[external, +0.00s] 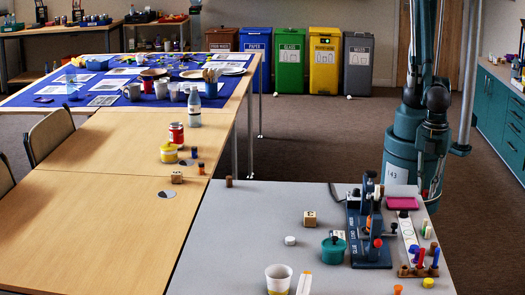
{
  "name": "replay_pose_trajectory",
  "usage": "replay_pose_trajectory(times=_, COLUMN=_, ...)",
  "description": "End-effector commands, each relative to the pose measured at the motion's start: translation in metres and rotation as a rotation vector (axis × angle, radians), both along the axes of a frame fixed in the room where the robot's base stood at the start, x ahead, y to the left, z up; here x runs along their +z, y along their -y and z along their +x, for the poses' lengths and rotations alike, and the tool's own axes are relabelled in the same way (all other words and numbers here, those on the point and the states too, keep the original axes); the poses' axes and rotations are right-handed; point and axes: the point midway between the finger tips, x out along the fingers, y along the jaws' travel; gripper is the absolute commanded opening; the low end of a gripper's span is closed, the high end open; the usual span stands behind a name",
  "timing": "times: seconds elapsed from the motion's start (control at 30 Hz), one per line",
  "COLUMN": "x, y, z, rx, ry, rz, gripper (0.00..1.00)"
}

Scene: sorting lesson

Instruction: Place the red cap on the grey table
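The grey table (235,243) fills the lower middle and right of the external view. I cannot surely pick out the red cap. Small red things in view are a round red knob (378,243) on the blue bench device and a red stick-like piece (421,257) at the right of the grey table. A red can (176,133) stands on the wooden table, left of the grey one. My teal arm rises at the right behind the grey table and leaves the picture at the top. My gripper does not show.
A blue device (371,250), a teal pot (333,251), a white cup (278,279), a wooden cube (309,219) and a white cap (290,240) stand on the grey table. Its left part is bare. The wooden table (85,225) adjoins it. Several bins stand behind.

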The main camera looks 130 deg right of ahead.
Motion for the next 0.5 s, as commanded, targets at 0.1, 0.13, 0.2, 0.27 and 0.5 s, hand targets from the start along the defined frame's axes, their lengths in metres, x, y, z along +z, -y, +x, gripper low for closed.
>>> replay_pose_trajectory(times=0.1, x=-0.001, y=0.000, z=0.000, rx=0.000, ry=0.000, rz=0.000, gripper=0.14)
replay_pose_trajectory(times=0.13, x=-0.001, y=0.000, z=0.000, rx=0.000, ry=0.000, rz=0.000, gripper=0.14)
replay_pose_trajectory(times=0.2, x=-0.005, y=0.000, z=0.000, rx=0.000, ry=0.000, rz=0.000, gripper=0.14)
replay_pose_trajectory(times=0.27, x=-0.010, y=0.000, z=0.000, rx=0.000, ry=0.000, rz=0.000, gripper=0.14)
replay_pose_trajectory(times=0.5, x=-0.042, y=-0.001, z=0.001, rx=0.000, ry=0.000, rz=0.000, gripper=0.14)
